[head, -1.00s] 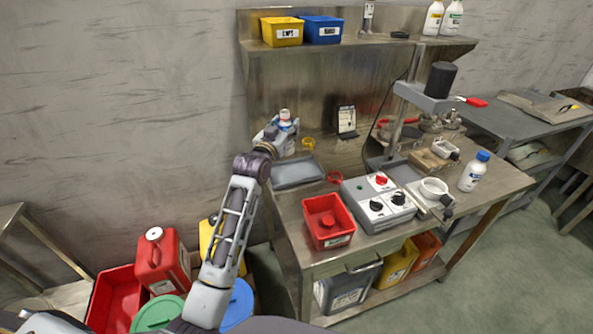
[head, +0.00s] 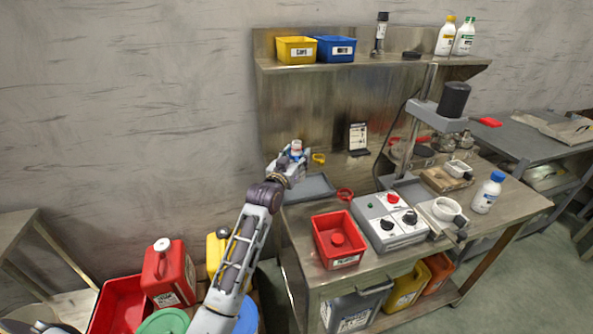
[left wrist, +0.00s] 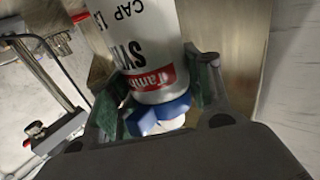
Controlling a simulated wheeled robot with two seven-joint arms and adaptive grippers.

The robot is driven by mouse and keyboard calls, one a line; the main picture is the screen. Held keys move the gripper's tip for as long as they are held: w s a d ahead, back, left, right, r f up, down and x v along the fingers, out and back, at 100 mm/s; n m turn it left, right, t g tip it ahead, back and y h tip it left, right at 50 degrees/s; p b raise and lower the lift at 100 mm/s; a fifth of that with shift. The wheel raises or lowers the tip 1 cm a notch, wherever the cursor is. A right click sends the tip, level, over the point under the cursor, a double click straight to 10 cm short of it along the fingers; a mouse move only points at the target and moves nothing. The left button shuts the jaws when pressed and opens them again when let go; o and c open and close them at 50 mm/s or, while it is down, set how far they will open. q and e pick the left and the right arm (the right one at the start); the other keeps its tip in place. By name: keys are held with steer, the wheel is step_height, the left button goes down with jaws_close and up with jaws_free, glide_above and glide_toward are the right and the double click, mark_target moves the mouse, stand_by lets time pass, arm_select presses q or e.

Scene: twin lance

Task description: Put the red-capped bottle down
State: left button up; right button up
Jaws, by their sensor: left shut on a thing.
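My left gripper (head: 291,162) is shut on a white bottle (head: 297,146) above the back left of the steel bench. The bottle (left wrist: 150,45) fills the middle of the left wrist view, between the two fingers (left wrist: 160,98). Its printing reads upside down there, with a red label patch and a blue and white part at the near end. No red cap shows clearly on it; in the head view its top looks pale and small. The gripper hides part of the bottle. A grey tray (head: 318,189) lies on the bench just below and right of the gripper.
A red bin (head: 320,240), a control box (head: 375,215) and a blue-capped bottle (head: 487,193) stand on the bench. A red ring (head: 345,194) lies beside the tray. A shelf (head: 370,62) with bins and bottles runs above. A red canister (head: 167,275) stands at lower left.

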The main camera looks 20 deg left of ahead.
arm_select(q)
steer(key=shift+r, duration=0.1)
arm_select(e)
steer(key=shift+s, duration=0.1)
arm_select(q)
steer(key=shift+f, duration=0.3)
step_height(320, 180, down, 3)
steer(key=shift+f, duration=0.75)
arm_select(e)
steer(key=shift+w+a, duration=0.3)
steer(key=shift+w, duration=0.15)
arm_select(q)
steer(key=o, duration=1.2)
steer(key=shift+f, duration=0.1)
steer(key=shift+o, duration=0.2)
arm_select(e)
steer(key=shift+s, duration=0.2)
steer(key=shift+s, duration=0.1)
